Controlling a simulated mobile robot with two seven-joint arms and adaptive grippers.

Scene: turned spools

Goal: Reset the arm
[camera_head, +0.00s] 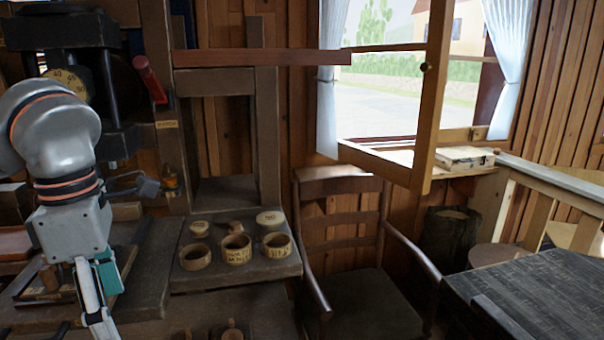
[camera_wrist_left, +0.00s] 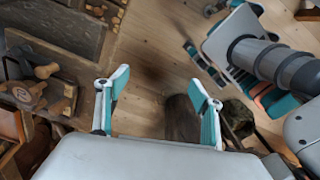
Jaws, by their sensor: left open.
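My left gripper (camera_head: 94,296) hangs at the lower left of the head view, pointing down in front of the dark workbench. In the left wrist view its two white and teal fingers (camera_wrist_left: 158,84) stand wide apart with nothing between them. Plank floor shows beyond them. My right gripper (camera_wrist_left: 198,30) shows at the upper right of the left wrist view, its fingers apart and empty. It is outside the head view.
Several turned wooden cups, one of them a labelled cup (camera_head: 236,250), stand on a dark board (camera_head: 230,275) right of my left gripper. A wooden chair (camera_head: 345,235) stands beyond it. A dark table (camera_head: 530,300) is at the right. An open window sash (camera_head: 430,110) juts inward.

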